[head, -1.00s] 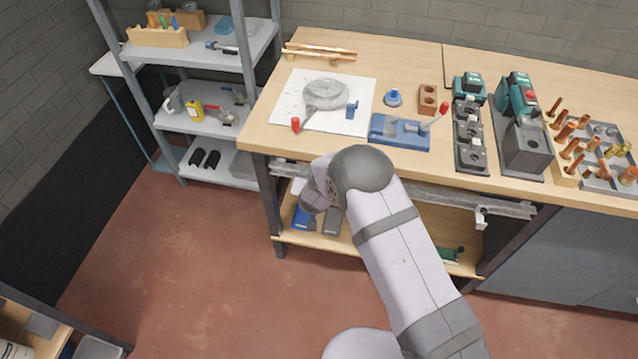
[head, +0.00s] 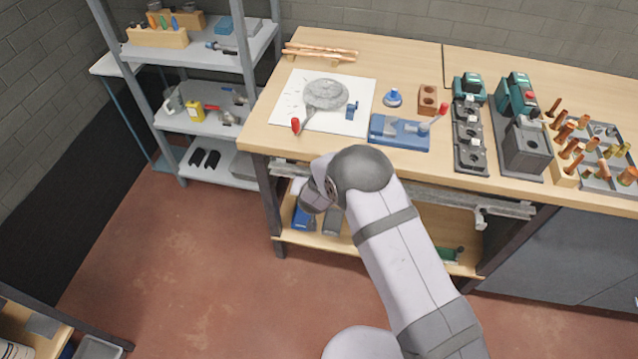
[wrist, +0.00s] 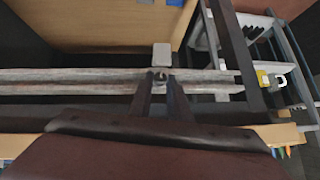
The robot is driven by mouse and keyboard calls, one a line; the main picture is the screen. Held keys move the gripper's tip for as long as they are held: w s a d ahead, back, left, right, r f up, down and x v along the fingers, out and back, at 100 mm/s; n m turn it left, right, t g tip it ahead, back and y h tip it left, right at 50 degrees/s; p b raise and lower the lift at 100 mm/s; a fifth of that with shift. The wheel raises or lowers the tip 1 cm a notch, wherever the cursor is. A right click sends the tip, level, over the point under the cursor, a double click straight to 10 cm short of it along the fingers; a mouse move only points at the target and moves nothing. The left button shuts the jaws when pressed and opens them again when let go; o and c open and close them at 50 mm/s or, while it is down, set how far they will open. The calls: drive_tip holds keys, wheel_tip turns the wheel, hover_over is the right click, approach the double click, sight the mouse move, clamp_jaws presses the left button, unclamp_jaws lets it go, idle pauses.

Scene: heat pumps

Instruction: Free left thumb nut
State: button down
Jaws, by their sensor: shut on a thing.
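The metal rail (head: 420,189) runs along the bench's front edge; it crosses the wrist view (wrist: 60,82) from side to side. In the wrist view, a light grey block (wrist: 161,52) stands at the rail, with the small left thumb nut (wrist: 160,75) just below it. My gripper (wrist: 161,82) has its two dark fingers on either side of the nut and is shut on it. Its thread and how loose it is cannot be made out. In the head view my arm hides the fingers and this nut. A second pale bracket (head: 482,214) hangs from the rail farther right.
The wooden bench top (head: 270,130) carries a white sheet (head: 362,92), a blue fixture (head: 400,132) and copper fittings. The lower shelf (head: 300,240) holds a blue item close to my wrist. A grey shelving unit (head: 262,42) stands left.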

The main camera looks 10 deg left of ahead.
drive_tip(key=shift+w+a+r+h+p, duration=0.1)
drive_tip(key=shift+w+r+h+p, duration=0.2)
drive_tip(key=shift+p, duration=1.5)
drive_tip(key=shift+s+a+n+h+p, duration=0.15)
drive_tip(key=shift+n+h+p, duration=0.3)
drive_tip(key=shift+p, duration=0.8)
drive_tip(key=shift+f+h, duration=0.1)
drive_tip(key=shift+h, duration=0.35)
drive_tip(key=shift+a+n, duration=0.1)
drive_tip(key=shift+n, duration=0.15)
drive_tip(key=shift+a+f+h+b, duration=0.1)
drive_tip(key=shift+h+b, duration=0.2)
drive_tip(key=shift+b, duration=0.4)
drive_tip(key=shift+h, duration=0.3)
